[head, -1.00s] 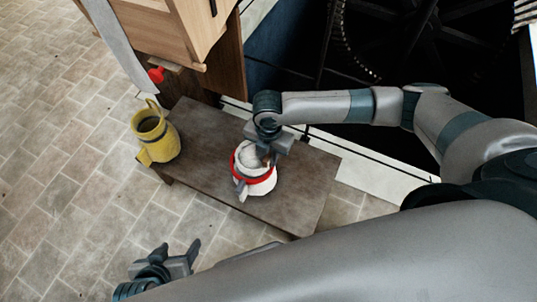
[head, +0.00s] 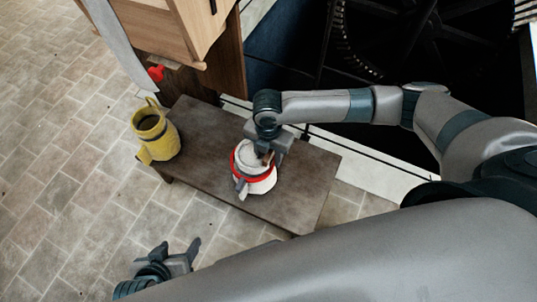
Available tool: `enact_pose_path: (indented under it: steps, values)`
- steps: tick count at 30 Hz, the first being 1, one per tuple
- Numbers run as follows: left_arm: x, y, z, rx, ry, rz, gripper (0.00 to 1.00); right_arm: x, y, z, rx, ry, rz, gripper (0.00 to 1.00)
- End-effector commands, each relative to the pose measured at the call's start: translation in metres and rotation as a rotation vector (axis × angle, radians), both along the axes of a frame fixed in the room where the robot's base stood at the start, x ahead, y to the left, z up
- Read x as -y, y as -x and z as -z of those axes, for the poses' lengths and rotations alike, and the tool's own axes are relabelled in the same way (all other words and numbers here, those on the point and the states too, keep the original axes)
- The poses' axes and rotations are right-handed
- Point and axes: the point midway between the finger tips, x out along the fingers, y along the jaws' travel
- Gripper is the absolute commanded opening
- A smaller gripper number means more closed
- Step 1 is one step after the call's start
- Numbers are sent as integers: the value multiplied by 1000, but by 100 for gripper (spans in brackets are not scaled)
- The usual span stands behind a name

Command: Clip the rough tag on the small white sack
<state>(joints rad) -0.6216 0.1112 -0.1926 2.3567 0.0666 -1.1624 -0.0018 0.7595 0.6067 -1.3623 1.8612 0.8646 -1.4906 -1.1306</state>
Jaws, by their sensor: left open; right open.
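The small white sack (head: 262,184) stands on the low dark bench, with a red band (head: 241,172) around it. A small grey piece, perhaps the tag (head: 243,190), hangs at its lower left front; its surface is too small to read. My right gripper (head: 264,155) is at the top of the sack, with its fingers down by the sack's neck. It is open, and whether it touches the sack is hidden. My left gripper (head: 180,252) is open and empty, low over the floor in front of the bench.
A yellow sack or jug-like container (head: 158,139) stands at the left end of the bench (head: 205,130). A wooden cabinet (head: 160,35) with a red item (head: 157,73) below stands behind it. A large dark gear wheel (head: 430,40) is at the back right. The bench's right end is clear.

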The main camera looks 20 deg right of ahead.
Motion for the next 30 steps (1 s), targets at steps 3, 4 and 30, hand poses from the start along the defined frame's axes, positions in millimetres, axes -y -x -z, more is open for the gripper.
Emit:
enact_pose_path:
  steps: [3,4,30]
  values:
    - [-1,1,1,-5,-3,-1,63,0,0,0,0,0,0,41]
    - [-2,1,2,-7,-5,-1,63,0,0,0,0,0,0,41]
    - [-44,30,17,-226,-132,-36,63,-1,-1,-113,4,-2,-2,41]
